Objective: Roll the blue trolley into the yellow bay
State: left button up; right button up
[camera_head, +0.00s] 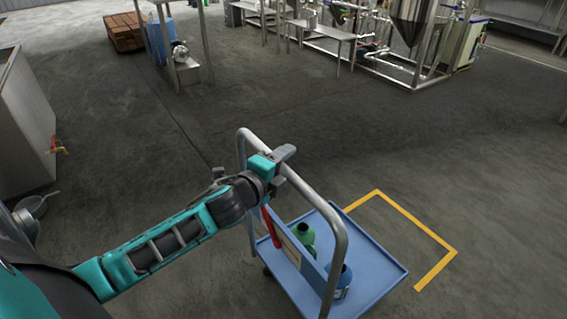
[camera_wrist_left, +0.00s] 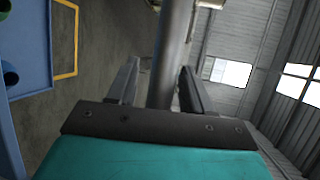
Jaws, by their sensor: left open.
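The blue trolley (camera_head: 376,278) stands on the floor in the lower middle of the head view, with a grey tubular push handle (camera_head: 318,205). The yellow bay (camera_head: 415,222) is an outline on the floor just beyond the trolley's right side; the trolley's deck hides part of it. My left gripper (camera_head: 286,153) is at the top bar of the handle. In the left wrist view its two fingers (camera_wrist_left: 158,85) are apart, with the grey handle bar (camera_wrist_left: 172,55) between them. I cannot tell whether either finger touches the bar. My right gripper is not in view.
The trolley carries a green bottle (camera_head: 304,236) and a blue bottle (camera_head: 343,281). A grey metal cabinet (camera_head: 25,125) stands at the left. Steel tables (camera_head: 325,32) and tank equipment (camera_head: 412,25) stand at the back. The floor around the bay is clear.

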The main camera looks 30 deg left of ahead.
pick_arm(q)
jog(key=shift+w, duration=0.1)
jog(key=shift+c, duration=0.2)
grip_shut()
dwell(0.5)
